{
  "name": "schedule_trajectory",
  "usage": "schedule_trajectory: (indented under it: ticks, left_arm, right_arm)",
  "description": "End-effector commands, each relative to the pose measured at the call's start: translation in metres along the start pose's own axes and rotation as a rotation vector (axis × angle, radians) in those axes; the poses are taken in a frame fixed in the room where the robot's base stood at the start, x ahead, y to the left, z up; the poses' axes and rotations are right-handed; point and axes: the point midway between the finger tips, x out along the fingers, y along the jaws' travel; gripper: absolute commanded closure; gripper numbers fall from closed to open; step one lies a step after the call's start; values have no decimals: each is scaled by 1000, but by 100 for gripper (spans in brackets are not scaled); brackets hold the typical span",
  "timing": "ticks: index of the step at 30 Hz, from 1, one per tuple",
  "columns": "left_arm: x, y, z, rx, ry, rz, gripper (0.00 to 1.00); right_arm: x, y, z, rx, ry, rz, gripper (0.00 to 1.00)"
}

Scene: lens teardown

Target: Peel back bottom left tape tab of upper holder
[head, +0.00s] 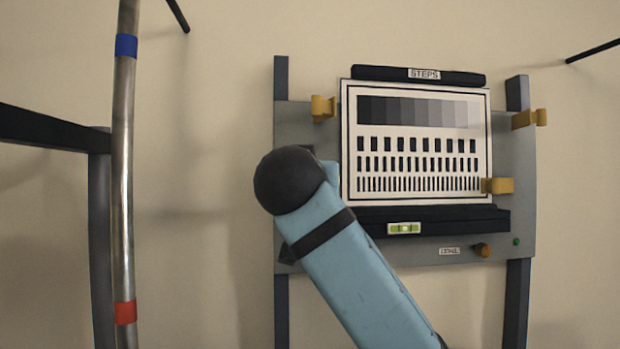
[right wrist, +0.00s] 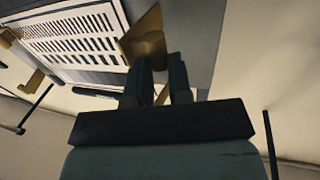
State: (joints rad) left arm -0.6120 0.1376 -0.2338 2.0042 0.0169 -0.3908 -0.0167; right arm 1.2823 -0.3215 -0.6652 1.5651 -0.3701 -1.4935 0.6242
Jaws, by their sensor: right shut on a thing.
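A test chart (head: 417,150) with grey steps and rows of black bars sits in the upper holder (head: 515,170). Yellow tape tabs show at its top left (head: 322,108), top right (head: 528,119) and bottom right (head: 497,185). The chart's bottom left corner area is hidden behind my right arm in the head view. In the right wrist view, my right gripper (right wrist: 159,70) is shut on a yellow tab (right wrist: 145,32) beside the chart (right wrist: 75,36); it appears to be the bottom left one. My left gripper is not in view.
Below the chart is a dark ledge with a green level (head: 404,228). A brown knob (head: 482,250) sits lower right. A metal pole (head: 122,180) with blue and red bands stands at the left. Dark rods project at the upper edges.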

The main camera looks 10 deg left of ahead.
Motion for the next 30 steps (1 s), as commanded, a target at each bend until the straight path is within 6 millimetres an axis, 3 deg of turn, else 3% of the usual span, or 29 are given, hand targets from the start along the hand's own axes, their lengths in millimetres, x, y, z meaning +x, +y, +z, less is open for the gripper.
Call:
schedule_trajectory:
  ticks: [1,8,9,12,30]
  left_arm:
    - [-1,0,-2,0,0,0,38]
    - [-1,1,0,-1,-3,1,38]
    - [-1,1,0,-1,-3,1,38]
    - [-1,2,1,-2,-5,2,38]
    - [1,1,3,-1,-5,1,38]
  right_arm:
    - [2,3,-7,4,13,3,100]
    - [2,3,-7,4,13,3,100]
    - [3,3,-7,4,13,3,79]
    - [2,3,-6,3,11,3,56]
    - [1,0,2,0,-2,-2,55]
